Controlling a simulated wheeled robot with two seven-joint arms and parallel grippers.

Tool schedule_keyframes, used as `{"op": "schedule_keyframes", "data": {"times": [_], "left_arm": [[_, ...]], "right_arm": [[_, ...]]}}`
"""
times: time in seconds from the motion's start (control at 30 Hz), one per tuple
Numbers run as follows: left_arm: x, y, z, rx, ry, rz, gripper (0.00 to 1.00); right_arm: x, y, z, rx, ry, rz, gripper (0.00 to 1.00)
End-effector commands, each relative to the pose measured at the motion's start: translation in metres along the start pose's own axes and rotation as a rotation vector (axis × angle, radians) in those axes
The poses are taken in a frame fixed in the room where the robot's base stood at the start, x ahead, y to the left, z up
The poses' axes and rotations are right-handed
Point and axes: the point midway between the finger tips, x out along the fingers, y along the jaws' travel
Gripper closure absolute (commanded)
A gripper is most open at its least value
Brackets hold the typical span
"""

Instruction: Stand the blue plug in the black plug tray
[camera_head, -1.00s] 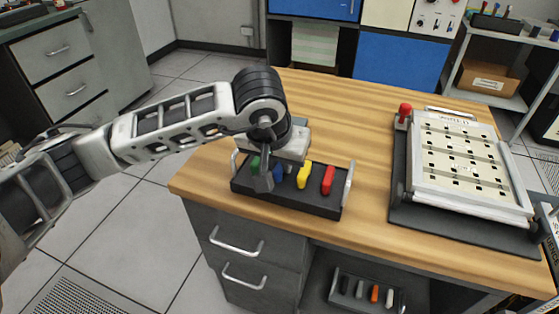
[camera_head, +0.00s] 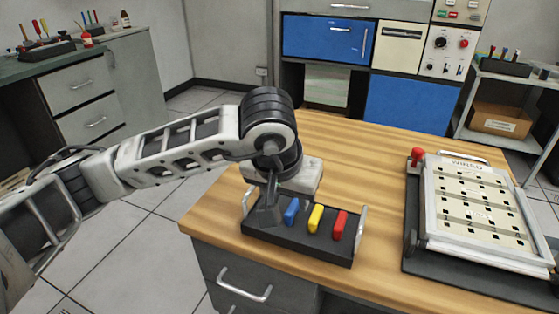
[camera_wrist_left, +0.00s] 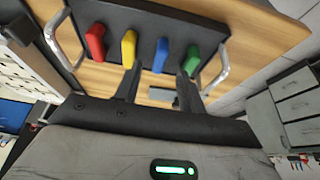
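The black plug tray (camera_head: 300,241) lies on the wooden table with metal handles at both ends. The blue plug (camera_head: 291,211) stands in it in line with the yellow plug (camera_head: 315,218) and red plug (camera_head: 339,225). The wrist view shows the blue plug (camera_wrist_left: 161,55) between the yellow one and the green plug (camera_wrist_left: 192,60). My left gripper (camera_head: 267,210) is at the tray, and its finger hides the green plug in the head view. In the wrist view my left gripper (camera_wrist_left: 159,80) is open, its fingers apart with gaps beside the blue plug. My right gripper is not in view.
A white punched-card panel (camera_head: 480,206) on a dark base stands to the right, with a red knob (camera_head: 417,156) at its corner. Bare tabletop (camera_head: 370,180) lies between it and the tray. Drawers (camera_head: 245,281) are below the table's front edge.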

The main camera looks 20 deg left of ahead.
Motion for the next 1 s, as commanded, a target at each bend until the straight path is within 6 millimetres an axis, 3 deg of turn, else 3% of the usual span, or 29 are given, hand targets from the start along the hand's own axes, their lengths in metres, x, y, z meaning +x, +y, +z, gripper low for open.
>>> {"op": "schedule_keyframes", "data": {"times": [0.1,0.3,0.5,1.0], "left_arm": [[-0.032,0.000,-0.002,0.000,0.006,0.000,0.60],[-0.078,0.000,-0.001,0.000,0.005,0.000,0.60],[-0.106,0.000,0.000,0.000,0.002,0.000,0.60],[-0.114,0.000,0.001,0.000,-0.001,0.000,0.60]], "right_arm": [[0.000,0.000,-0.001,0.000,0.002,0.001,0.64],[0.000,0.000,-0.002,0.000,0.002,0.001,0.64],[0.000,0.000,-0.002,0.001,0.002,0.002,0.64],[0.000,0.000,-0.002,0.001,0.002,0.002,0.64]]}}
